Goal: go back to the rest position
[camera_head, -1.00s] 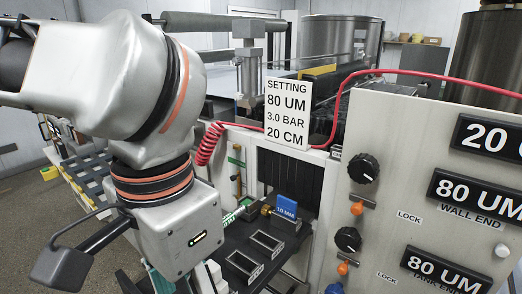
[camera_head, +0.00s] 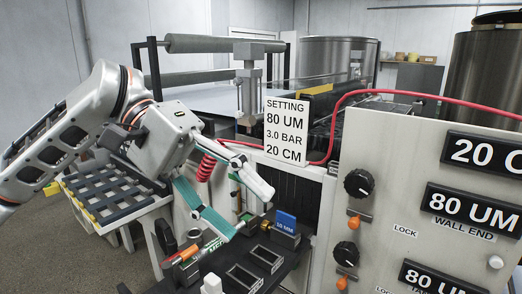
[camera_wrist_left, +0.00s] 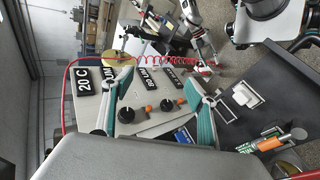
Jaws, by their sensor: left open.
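My left gripper (camera_head: 250,211) reaches in from the left in the head view. Its two teal-padded fingers are spread apart, with nothing between them. It hangs above the dark shelf (camera_head: 222,257), left of the blue 10 MM block (camera_head: 286,220). In the left wrist view, the open fingers (camera_wrist_left: 158,74) frame part of the control panel (camera_wrist_left: 137,118).
The knobbed control panel (camera_head: 390,170) stands at right. A setting sign (camera_head: 286,132) and red coiled hose (camera_head: 206,168) are near the left gripper. A slatted rack (camera_head: 110,195) is at left. Orange-and-green tools (camera_head: 187,254) lie below the gripper.

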